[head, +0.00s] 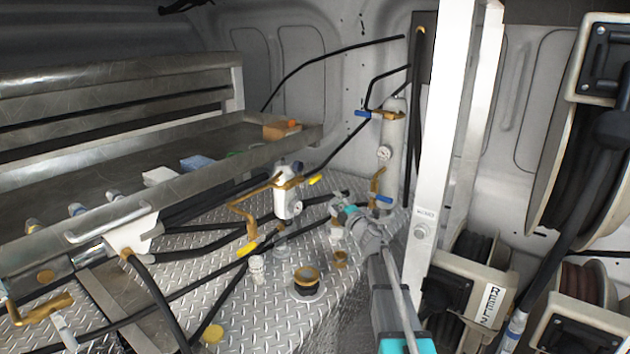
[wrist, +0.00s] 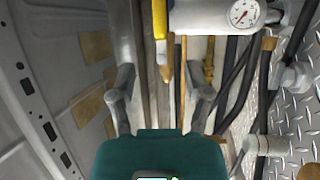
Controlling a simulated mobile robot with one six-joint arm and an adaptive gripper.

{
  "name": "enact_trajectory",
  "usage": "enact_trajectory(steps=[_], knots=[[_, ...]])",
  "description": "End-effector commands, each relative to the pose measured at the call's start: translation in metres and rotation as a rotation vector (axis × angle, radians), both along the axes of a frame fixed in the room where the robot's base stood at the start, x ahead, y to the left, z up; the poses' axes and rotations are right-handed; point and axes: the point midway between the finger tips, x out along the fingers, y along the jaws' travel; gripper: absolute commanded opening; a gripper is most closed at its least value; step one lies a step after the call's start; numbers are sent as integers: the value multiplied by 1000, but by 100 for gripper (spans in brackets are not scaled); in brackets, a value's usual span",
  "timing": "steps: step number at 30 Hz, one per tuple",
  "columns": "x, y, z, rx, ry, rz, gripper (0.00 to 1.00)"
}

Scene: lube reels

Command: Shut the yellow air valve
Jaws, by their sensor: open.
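Two yellow valve handles show in the head view: one (head: 314,180) beside the top of a white filter unit (head: 287,196), the other (head: 247,249) lower left on a brass pipe. I cannot tell which is the air valve. In the wrist view a yellow handle (wrist: 159,20) enters from the top edge, beside a white cylinder with a round gauge (wrist: 242,14). My gripper (wrist: 161,85) is open and empty, its two grey fingers apart, with the handle beyond them. In the head view its teal and grey wrist is right of the filter unit.
Blue-handled valves (head: 363,113) are on the piping behind. A white post (head: 442,150) and hose reels (head: 468,275) stand at right. A metal shelf (head: 190,150) is at left. Black hoses cross the diamond-plate floor (head: 205,265).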

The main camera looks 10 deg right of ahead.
Motion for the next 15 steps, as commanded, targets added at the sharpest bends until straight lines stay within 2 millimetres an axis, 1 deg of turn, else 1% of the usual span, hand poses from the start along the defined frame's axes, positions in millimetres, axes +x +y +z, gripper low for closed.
enact_trajectory(steps=[5, 8, 11, 15], knots=[[4, 1, 1, 1, 1, -1, 64], [10, 3, 2, 1, 1, -1, 64], [18, 7, 4, 1, 1, -1, 64], [35, 13, 8, 1, 0, 0, 64]])
